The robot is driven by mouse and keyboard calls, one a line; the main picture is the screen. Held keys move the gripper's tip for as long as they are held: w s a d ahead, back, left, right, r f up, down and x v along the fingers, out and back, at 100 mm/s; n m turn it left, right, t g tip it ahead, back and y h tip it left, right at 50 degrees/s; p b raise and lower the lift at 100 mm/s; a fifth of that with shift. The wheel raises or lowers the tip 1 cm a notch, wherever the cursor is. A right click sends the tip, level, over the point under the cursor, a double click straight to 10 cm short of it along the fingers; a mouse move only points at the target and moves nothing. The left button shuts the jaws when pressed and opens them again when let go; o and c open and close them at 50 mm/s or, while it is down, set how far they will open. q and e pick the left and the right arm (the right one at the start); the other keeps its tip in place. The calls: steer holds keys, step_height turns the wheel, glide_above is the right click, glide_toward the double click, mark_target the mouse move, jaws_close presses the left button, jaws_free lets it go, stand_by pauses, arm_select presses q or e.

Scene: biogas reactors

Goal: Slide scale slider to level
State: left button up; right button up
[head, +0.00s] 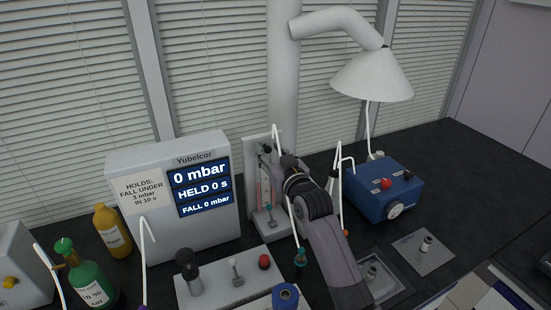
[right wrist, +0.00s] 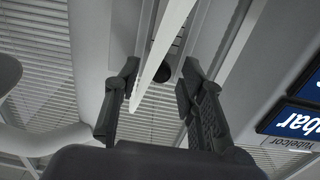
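The manometer stand is a pale upright panel (head: 250,160) with a scale and a reddish tube, right of the display box in the head view. My right gripper (head: 276,160) is in front of its upper part, and my wrist covers part of the panel. In the right wrist view, my right gripper (right wrist: 161,68) has its fingers apart. A small round black knob (right wrist: 163,74), perhaps the scale slider, shows between and beyond the fingertips. A white hose (right wrist: 166,40) crosses in front of it. I cannot tell whether a finger touches anything. My left gripper is not in view.
A display box (head: 150,233) reads 0 mbar. Green (head: 90,280) and yellow (head: 112,232) bottles stand left. A valve block (head: 215,294) is in front, a blue pump box (head: 385,192) to the right. A white lamp-shaped hood (head: 372,76) hangs above. Loose white hoses surround my arm.

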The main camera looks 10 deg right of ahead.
steer(key=s+d, duration=0.2)
steer(key=s, duration=0.9)
steer(key=shift+s+d, duration=0.2)
steer(key=shift+s, duration=0.1)
steer(key=shift+f, duration=0.1)
